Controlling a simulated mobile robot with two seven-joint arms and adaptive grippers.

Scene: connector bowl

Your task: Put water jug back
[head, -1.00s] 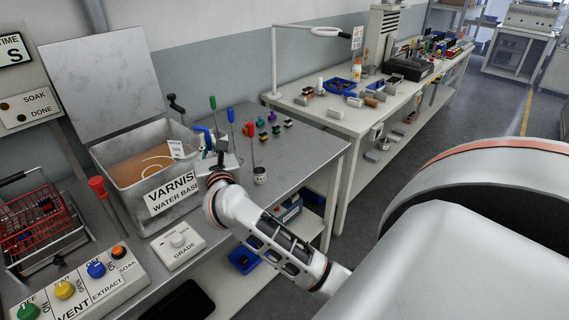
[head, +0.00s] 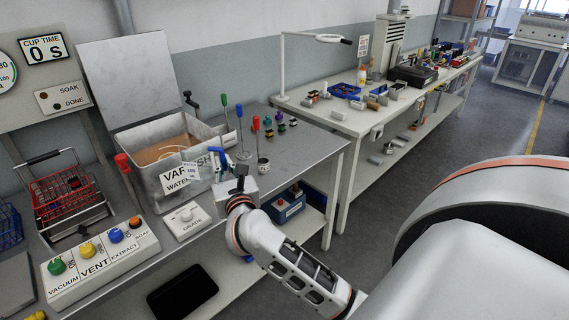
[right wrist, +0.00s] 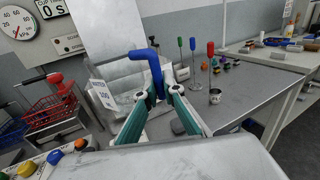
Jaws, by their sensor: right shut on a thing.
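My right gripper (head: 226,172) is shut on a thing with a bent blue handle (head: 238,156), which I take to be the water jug. In the right wrist view, the blue handle (right wrist: 152,68) stands between the green fingers (right wrist: 160,98). A white tag (right wrist: 103,95) shows to the left of it. The jug's body is hard to make out against the grey metal behind. The gripper is above the bench's front edge, in front of the varnish tank (head: 152,178) and right of the grade box (head: 183,222). My left gripper is out of view.
Several colored-handled tools, one with a green handle (head: 224,100), stand on the bench right of the tank. A small tin (head: 263,167) is close by. A control box (head: 100,262) and red wire basket (head: 70,195) are at left. The bench's right end has free room.

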